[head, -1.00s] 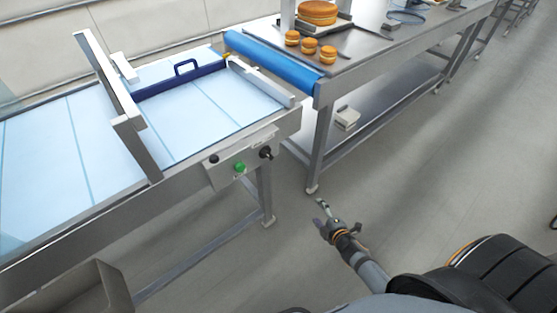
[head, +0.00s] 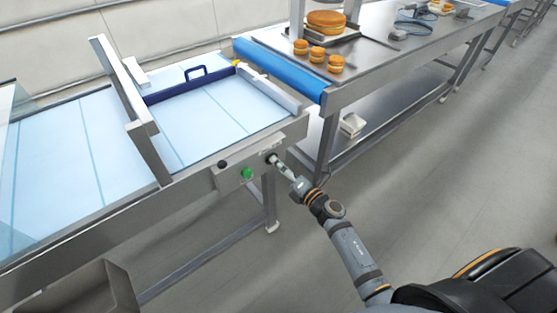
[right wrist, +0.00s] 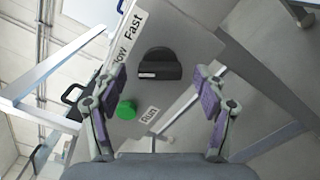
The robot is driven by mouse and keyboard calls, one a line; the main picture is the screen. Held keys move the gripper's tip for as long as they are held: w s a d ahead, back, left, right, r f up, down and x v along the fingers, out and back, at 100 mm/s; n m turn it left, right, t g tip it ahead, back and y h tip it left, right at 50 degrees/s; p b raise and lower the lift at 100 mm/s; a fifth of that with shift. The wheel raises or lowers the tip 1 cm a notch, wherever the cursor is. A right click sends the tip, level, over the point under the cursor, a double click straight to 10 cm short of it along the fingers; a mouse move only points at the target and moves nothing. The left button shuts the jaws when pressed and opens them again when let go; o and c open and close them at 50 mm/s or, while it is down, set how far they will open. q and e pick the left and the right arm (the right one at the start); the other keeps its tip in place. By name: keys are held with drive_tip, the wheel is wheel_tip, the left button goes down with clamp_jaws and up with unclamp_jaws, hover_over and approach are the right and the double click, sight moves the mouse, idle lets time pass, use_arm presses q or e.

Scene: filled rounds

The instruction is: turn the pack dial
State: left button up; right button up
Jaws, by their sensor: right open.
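The control panel (head: 234,172) on the conveyor's front side carries a black dial (head: 271,158), a green button (head: 247,173) and a dark knob (head: 222,164). In the right wrist view the black dial (right wrist: 160,66) lies ahead of my fingers, with a small pale mark on its face. A "Fast" label stands beside it, and a "Run" label is near the green button (right wrist: 126,110). My right gripper (head: 281,165) is close to the dial. The right wrist view shows its two fingers (right wrist: 160,98) apart with nothing between them. My left gripper is not in view.
The conveyor (head: 60,150) has a pale belt, a metal guide frame and a blue bar with a handle. A blue roller (head: 280,68) joins it to a steel table (head: 375,62) with cakes on it. A grey bin (head: 80,290) stands at lower left. The floor at right is clear.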

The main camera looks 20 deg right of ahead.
drive_tip(key=shift+x, duration=0.8)
drive_tip(key=c, duration=1.2)
drive_tip(key=shift+o, duration=0.2)
